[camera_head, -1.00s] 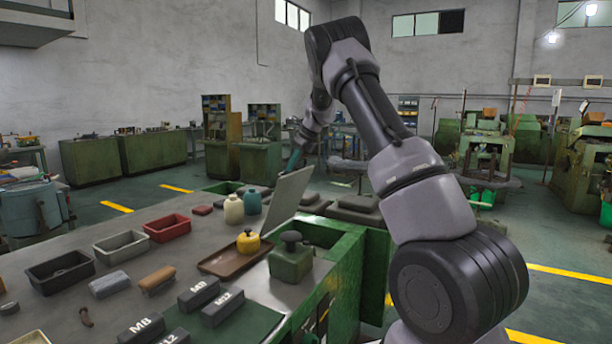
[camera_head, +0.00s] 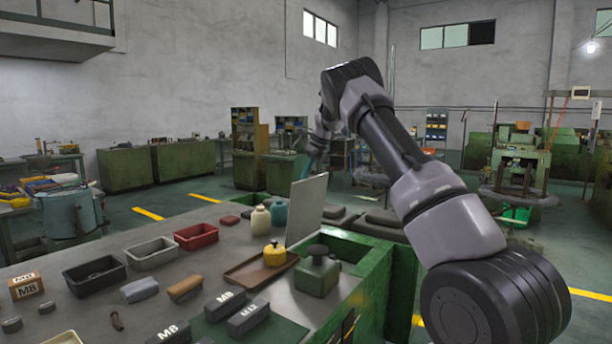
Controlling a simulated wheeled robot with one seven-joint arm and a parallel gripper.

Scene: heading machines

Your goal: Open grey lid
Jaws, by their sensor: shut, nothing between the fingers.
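A light grey lid (camera_head: 307,208) stands raised, close to upright, on the green machine (camera_head: 375,290), beside the open green-walled recess. Its broad face is toward me. My gripper (camera_head: 309,168) is small and far off, just above and behind the lid's top edge. It looks shut, with nothing seen in it. I cannot tell whether it touches the lid. Flat dark grey covers (camera_head: 383,219) lie lower, behind and to the right of the lid.
A green block with a dark knob (camera_head: 317,276), a brown tray (camera_head: 247,275) with a yellow weight, and two bottles (camera_head: 261,219) stand near the lid. Red (camera_head: 196,236), grey (camera_head: 152,253) and black (camera_head: 95,276) bins stand to the left.

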